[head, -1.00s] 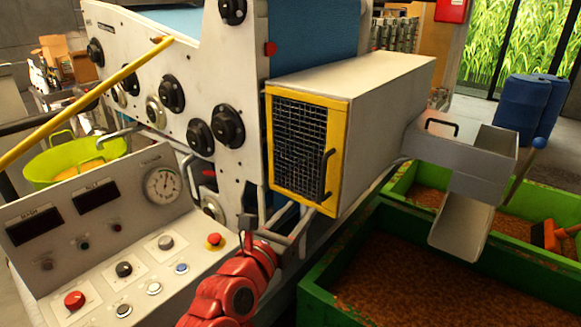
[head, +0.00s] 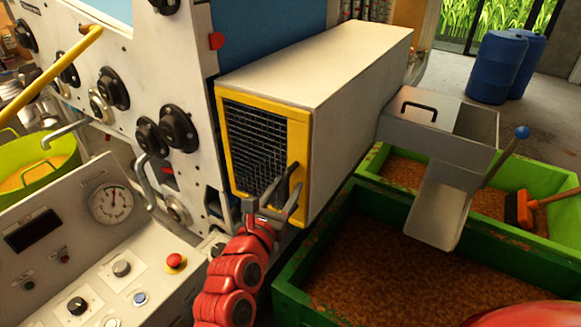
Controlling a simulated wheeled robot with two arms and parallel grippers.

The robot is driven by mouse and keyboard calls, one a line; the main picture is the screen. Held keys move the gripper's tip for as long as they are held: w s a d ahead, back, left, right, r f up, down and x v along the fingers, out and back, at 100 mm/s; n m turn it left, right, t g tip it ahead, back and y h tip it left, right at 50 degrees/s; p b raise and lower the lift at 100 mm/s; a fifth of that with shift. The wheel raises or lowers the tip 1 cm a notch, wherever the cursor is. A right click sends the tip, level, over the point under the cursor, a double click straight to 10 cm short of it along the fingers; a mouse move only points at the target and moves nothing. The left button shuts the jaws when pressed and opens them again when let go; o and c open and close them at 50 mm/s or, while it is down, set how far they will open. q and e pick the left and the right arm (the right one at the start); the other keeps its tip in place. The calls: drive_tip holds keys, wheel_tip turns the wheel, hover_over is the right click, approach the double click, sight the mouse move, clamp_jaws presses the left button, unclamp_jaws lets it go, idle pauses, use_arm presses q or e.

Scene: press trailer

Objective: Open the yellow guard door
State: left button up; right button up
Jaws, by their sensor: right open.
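The yellow guard door (head: 236,182) is a yellow frame with dark wire mesh, on the near end of a long pale box housing. It looks closed against the housing. Its black upright handle (head: 293,178) is on the right side of the frame. My right gripper (head: 272,200), on a red arm, is open at the lower right of the door. Its fingers are close to the lower part of the handle and partly overlap it. I cannot tell whether they touch it. My left gripper is not in view.
A control panel (head: 85,262) with knobs and a red stop button (head: 174,262) is at lower left. Green crates of brown grain, one in front (head: 345,215), are at right, under a metal chute (head: 440,205). Blue barrels (head: 498,65) stand behind.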

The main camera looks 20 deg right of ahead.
drive_tip(key=shift+w+d, duration=0.2)
drive_tip(key=shift+w, duration=0.05)
drive_tip(key=shift+s, duration=0.15)
drive_tip(key=shift+a+r, duration=0.1)
drive_tip(key=shift+c, duration=0.4)
clamp_jaws()
idle(0.7)
